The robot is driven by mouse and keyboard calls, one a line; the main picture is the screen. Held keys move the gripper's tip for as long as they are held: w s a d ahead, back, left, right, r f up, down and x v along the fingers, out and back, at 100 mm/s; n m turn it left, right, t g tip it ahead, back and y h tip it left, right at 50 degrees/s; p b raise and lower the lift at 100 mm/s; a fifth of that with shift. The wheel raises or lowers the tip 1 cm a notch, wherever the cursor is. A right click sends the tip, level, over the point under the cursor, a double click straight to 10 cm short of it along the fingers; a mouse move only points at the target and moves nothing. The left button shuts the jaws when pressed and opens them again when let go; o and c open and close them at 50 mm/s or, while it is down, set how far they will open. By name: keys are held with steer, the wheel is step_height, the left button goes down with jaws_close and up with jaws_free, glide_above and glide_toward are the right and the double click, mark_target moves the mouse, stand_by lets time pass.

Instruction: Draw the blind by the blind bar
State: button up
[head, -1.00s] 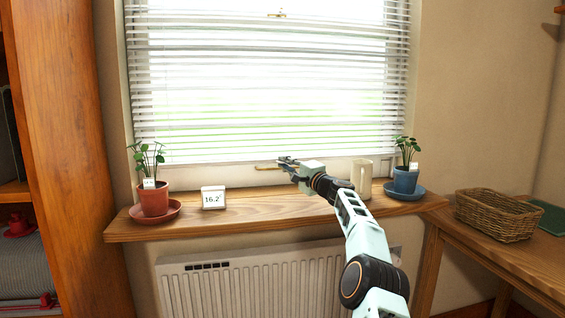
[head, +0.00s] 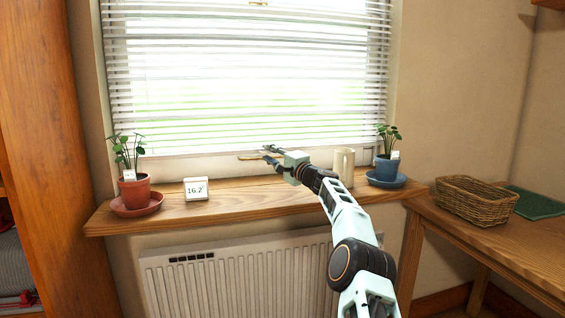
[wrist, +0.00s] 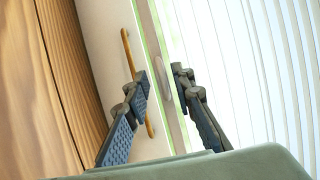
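The white slatted blind (head: 240,75) hangs down over most of the window. Its pale bottom bar (head: 200,150) runs just above the lower window frame. My gripper (head: 270,154) is at the lower middle of the window. In the wrist view my gripper (wrist: 161,76) is open, its two dark fingers apart. Between the fingertips in the picture are a pale strip that looks like the blind bar (wrist: 172,100) and a small grey oval piece (wrist: 163,80). I cannot tell whether a finger touches them. A brass handle (wrist: 135,75) on the window frame lies beside the left finger.
A wicker basket (head: 475,200) stands at right.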

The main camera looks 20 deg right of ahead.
steer(key=v, duration=1.1)
steer(key=shift+s, duration=0.35)
steer(key=shift+a, duration=0.1)
